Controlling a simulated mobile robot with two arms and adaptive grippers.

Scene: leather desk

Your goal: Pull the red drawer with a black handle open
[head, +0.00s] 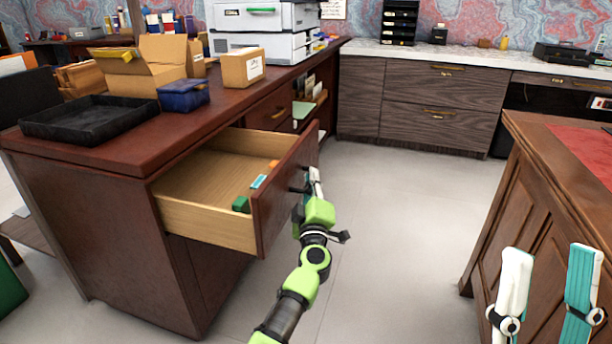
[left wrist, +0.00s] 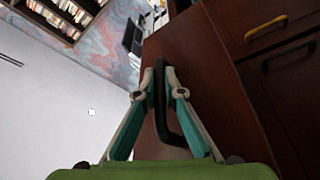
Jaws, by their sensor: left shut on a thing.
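The red-brown drawer (head: 275,208) stands well out of the desk on the left in the head view, and its pale wooden inside shows. Its front also fills the middle of the left wrist view (left wrist: 205,75). The black handle (left wrist: 163,112) is a long bar on that front. My left gripper (head: 312,182) is at the drawer front and is shut on the handle; its fingertips meet around the bar in the left wrist view (left wrist: 160,75). My right gripper (head: 550,255) is open and empty at the lower right of the head view, away from the drawer.
Small green, blue and orange items lie in the drawer. The desk top (head: 215,118) holds a black tray (head: 88,120), cardboard boxes (head: 241,68) and a blue box (head: 183,95). Another wooden desk (head: 540,170) stands at the right. Grey floor (head: 400,220) lies clear between.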

